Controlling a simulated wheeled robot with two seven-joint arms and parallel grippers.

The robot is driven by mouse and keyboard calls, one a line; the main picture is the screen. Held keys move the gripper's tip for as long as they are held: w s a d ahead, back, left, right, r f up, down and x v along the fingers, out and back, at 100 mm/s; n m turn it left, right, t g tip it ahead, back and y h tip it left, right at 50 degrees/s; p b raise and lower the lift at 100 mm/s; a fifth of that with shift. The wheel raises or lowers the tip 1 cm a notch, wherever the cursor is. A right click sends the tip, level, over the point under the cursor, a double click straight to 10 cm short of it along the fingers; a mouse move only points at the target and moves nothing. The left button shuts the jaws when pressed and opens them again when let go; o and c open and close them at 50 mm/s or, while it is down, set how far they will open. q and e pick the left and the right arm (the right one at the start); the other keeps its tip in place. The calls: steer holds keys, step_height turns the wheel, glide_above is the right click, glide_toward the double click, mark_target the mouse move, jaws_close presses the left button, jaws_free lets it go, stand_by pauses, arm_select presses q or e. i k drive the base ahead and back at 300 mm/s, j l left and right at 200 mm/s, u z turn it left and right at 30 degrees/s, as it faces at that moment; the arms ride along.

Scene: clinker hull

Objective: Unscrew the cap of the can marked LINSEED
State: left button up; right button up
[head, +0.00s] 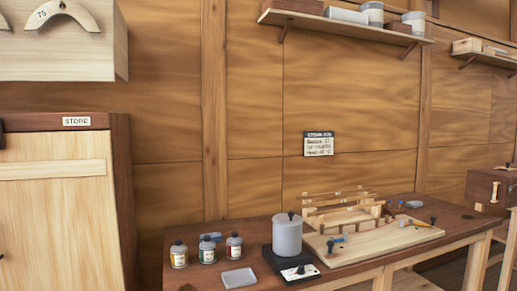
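Three small cans with dark caps stand upright in a row on the workbench (335,270). The lettering is too small to read, so I cannot tell which is LINSEED. A small blue patch shows by the top of the middle can. Neither of my grippers is in view.
A grey lidded pot (288,236) stands on a black heater (270,257) right of the cans. A pale grey dish (239,278) lies in front of them. A wooden board and frame (345,208) fill the bench's right. A STORE cabinet (58,215) stands at left.

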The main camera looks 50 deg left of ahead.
mark_target(234, 244)
steer(key=u, duration=1.25)
